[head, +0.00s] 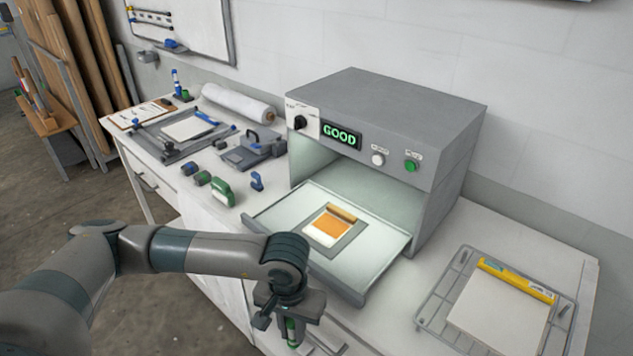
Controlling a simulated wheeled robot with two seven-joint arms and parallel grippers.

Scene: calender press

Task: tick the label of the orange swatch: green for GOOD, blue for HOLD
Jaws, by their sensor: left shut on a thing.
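The orange swatch (330,227) lies on a grey card on the press's pulled-out tray (375,252), with a tan bar along its far edge. Pale patches border the orange; I cannot make out a label or any tick. The display (341,136) on the press reads GOOD in green. My left gripper (292,332) is in front of the tray, low in the picture, pointing down. It is shut on a slim green and dark thing, which looks like a green marker (292,324); its lower end is hard to see. My right gripper is out of view.
The grey press (400,110) stands over the tray. A wire rack (450,283) with a white pad and yellow strip is at right. Green and blue hand tools (221,192), a grey device (255,150) and a white roll (238,103) are at left.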

